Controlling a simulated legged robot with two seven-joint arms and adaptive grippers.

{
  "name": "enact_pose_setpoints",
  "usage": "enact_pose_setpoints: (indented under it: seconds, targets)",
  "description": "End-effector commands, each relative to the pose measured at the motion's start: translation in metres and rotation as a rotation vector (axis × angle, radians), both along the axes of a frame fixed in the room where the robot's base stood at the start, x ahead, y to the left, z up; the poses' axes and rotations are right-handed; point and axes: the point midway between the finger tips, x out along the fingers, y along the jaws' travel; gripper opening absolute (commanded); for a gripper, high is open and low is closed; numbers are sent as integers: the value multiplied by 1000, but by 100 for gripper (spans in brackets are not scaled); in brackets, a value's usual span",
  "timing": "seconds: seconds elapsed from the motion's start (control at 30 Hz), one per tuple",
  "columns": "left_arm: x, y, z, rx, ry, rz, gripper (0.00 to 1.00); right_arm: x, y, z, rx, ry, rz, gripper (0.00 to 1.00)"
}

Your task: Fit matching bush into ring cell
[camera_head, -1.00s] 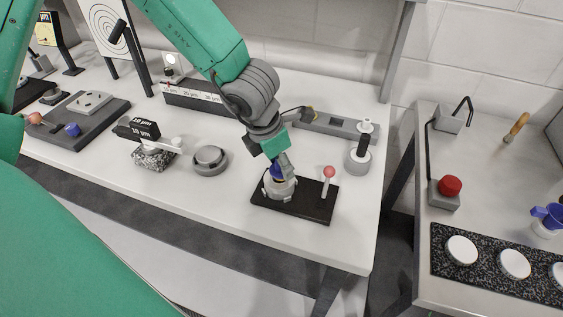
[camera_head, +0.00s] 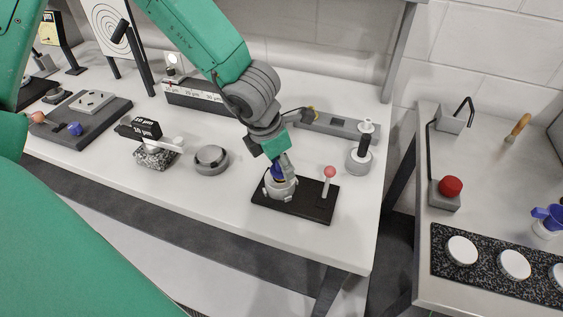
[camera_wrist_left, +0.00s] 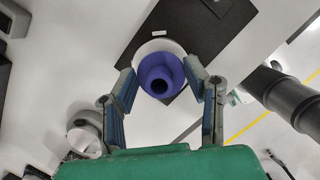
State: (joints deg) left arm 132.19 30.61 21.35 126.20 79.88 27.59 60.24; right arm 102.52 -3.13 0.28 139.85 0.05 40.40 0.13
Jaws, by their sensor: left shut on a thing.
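The ring cell (camera_head: 279,187) is a pale grey ring on a black base plate (camera_head: 308,206) near the bench's front right. A blue bush (camera_head: 277,171) stands at its top and shows in the left wrist view (camera_wrist_left: 160,77) with a dark bore. My left gripper (camera_head: 281,164) is over the cell, its fingers (camera_wrist_left: 160,92) shut on the bush's sides. The pale ring is visible around the bush in the wrist view. Fingers and bush hide how deep the bush sits. My right gripper is not in view.
A red-ball post (camera_head: 329,178) stands on the base plate, right of the cell. A grey round stand with a black post (camera_head: 361,153) is behind it, right. A grey round dish (camera_head: 211,159) is left. A side bench (camera_head: 480,190) lies beyond a gap at right.

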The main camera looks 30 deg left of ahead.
Motion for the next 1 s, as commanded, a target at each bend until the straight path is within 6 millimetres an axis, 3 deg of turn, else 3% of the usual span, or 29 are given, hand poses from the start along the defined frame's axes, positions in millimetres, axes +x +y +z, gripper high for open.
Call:
enact_pose_setpoints:
  seconds: [1.0]
  targets:
    - [0,0,6,-1,0,-1,13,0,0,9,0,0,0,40]
